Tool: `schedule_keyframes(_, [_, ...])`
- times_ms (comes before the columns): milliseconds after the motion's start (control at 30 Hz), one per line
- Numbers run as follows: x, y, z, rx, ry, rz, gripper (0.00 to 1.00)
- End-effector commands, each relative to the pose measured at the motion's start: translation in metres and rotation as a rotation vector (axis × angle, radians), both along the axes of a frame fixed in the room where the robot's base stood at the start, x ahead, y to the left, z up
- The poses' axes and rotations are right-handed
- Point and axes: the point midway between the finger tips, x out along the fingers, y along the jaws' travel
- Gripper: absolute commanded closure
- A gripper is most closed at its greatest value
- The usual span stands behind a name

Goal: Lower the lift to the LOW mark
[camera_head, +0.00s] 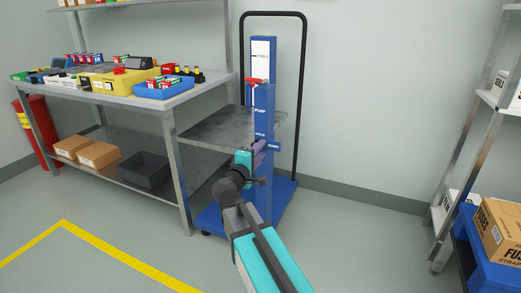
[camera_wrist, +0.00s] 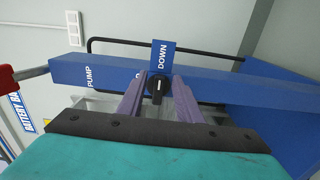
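The blue lift has an upright column (camera_head: 263,105) and a grey platform (camera_head: 215,127), which stands between the workbench's top and its lower shelf. A white scale plate (camera_head: 263,62) near the column's top bears a dark mark; I cannot make out a LOW mark. A black knob (camera_wrist: 158,88) sits on the column beside the DOWN label (camera_wrist: 162,56); the HOLD label is mostly hidden. My gripper (camera_wrist: 160,90) is at the knob, with one purple finger on each side. It looks open, with the knob between its fingertips. A red-gripped pump handle (camera_head: 255,80) is higher up.
A workbench (camera_head: 180,100) with bins and small items stands left of the lift, with boxes on its lower shelf. A shelf rack (camera_head: 455,170) with a fuse carton (camera_head: 500,230) stands at right. The floor (camera_head: 360,235) between is clear.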

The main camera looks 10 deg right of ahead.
Motion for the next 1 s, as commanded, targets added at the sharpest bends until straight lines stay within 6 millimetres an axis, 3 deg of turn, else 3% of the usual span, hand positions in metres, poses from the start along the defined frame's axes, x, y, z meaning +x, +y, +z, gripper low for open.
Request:
schedule_keyframes(700, [-0.077, 0.058, 0.001, 0.001, -0.001, 0.006, 0.68])
schedule_keyframes(1000, [-0.076, 0.060, -0.003, 0.001, -0.003, 0.002, 0.68])
